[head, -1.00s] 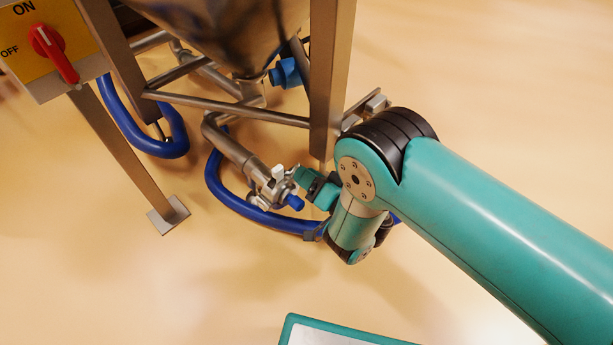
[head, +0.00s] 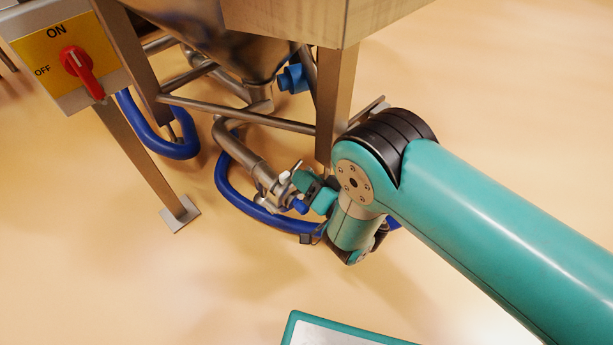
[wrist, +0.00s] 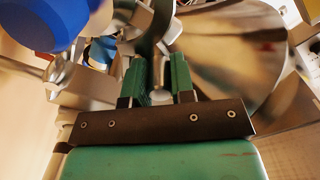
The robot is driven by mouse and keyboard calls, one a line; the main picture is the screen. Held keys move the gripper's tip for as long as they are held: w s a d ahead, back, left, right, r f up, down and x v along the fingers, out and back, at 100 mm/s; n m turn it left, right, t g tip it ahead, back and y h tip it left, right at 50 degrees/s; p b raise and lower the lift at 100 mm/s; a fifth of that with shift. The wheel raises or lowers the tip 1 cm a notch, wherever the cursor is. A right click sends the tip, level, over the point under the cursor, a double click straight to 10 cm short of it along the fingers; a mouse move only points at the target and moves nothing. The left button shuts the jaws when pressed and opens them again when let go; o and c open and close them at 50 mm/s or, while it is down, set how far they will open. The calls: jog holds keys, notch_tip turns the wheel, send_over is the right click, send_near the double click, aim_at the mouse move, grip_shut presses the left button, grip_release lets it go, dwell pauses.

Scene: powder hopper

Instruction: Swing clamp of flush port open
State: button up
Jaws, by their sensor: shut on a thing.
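The flush port (head: 262,181) is the metal pipe end low under the hopper in the head view. Its clamp (head: 284,178) is a small silver fitting with a pale wing part at the pipe's end, and a blue piece (head: 300,206) sits just below it. My gripper (head: 301,180) reaches in from the right at the clamp. In the wrist view my gripper (wrist: 157,78) has its two green fingers shut on a narrow metal part between them, which looks like part of the clamp. The exact contact is blurred, and the fingers partly hide the clamp.
A blue hose (head: 228,192) loops around the port on the floor. A steel frame leg (head: 335,100) stands just behind my gripper. The hopper (head: 215,35) hangs above, and a red switch (head: 83,72) is at upper left.

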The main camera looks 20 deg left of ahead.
jog(key=shift+s+r+p, duration=0.3)
jog(key=shift+r+p, duration=0.15)
jog(key=shift+p, duration=0.35)
jog(key=p, duration=0.1)
jog(key=s+a+r+p, duration=0.1)
jog(key=shift+s+r+p, duration=0.1)
jog(key=shift+s+p, duration=0.15)
jog(key=shift+p, duration=0.15)
jog(key=shift+s+a+p, duration=0.1)
jog(key=shift+s+p, duration=0.2)
